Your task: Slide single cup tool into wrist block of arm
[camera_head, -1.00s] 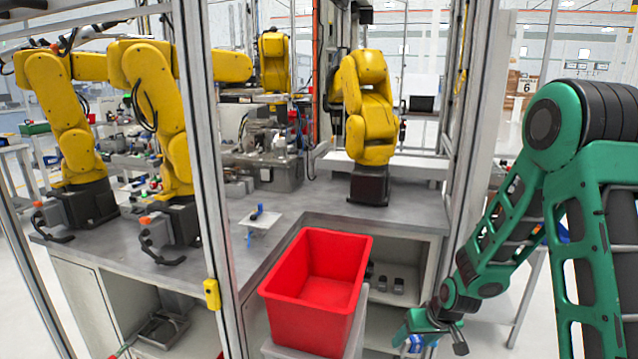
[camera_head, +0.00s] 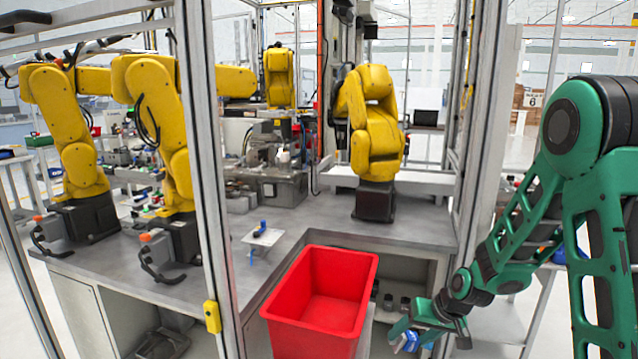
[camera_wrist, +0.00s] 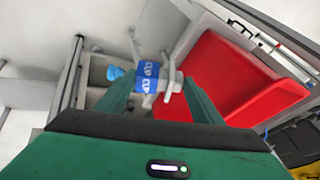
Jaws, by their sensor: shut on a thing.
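My gripper (camera_head: 408,337) is low at the right of the red bin, in front of the open shelf. In the wrist view my gripper (camera_wrist: 158,98) is shut on the single cup tool (camera_wrist: 148,77), a grey piece with a blue lettered band and a light blue cup at its left end. In the head view the tool (camera_head: 411,341) shows as a small blue and white spot at the fingertips. Several yellow arms stand on the grey bench; the nearest single one (camera_head: 375,125) is at centre right. Which wrist block is meant, I cannot tell.
Metal frame posts (camera_head: 208,180) rise around the cell. A small white stand with a blue piece (camera_head: 262,236) is on the bench. The bench top (camera_head: 315,215) behind the bin is mostly clear.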

